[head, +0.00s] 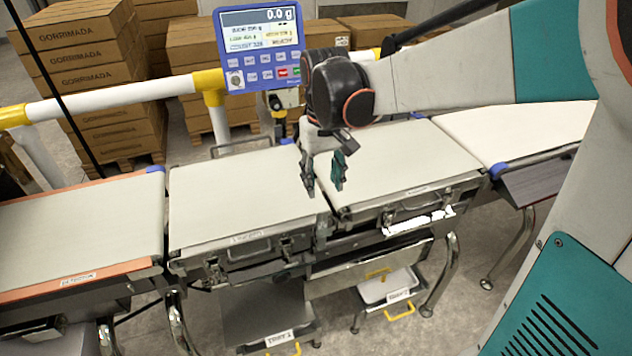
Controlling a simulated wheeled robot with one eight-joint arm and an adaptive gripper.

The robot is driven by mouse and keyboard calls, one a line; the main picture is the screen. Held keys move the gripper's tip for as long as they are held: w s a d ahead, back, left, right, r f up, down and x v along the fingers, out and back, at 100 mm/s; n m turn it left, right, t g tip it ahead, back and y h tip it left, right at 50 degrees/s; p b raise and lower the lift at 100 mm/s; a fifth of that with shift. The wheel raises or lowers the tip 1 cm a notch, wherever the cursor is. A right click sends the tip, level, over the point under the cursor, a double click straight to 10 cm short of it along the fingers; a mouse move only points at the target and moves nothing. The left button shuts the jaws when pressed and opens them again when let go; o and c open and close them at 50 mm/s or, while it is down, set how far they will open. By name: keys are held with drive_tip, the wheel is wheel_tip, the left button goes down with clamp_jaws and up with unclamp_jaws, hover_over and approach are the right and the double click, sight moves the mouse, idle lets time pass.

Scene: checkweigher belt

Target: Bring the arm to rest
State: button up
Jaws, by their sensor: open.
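My gripper (325,186) hangs from my arm, which reaches in from the right of the head view. Its two fingers point down and stand apart, with nothing between them. It is above the checkweigher, near the seam between the left middle belt (235,203) and the right middle belt (400,160). I cannot tell its exact height over the belts. Both belts are bare where they show.
A blue display (260,48) reading 0.0 g stands behind the belts. A white and yellow rail (110,100) runs behind, with stacked cartons (85,70) beyond. An infeed belt (80,232) is at left, another belt (515,130) at right. Labelled bins (388,288) sit below.

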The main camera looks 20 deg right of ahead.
drive_tip(key=shift+r, duration=0.25)
drive_tip(key=s+r+t, duration=0.3)
drive_tip(key=s+t, duration=0.4)
drive_tip(key=s, duration=0.8)
drive_tip(key=shift+a, duration=0.4)
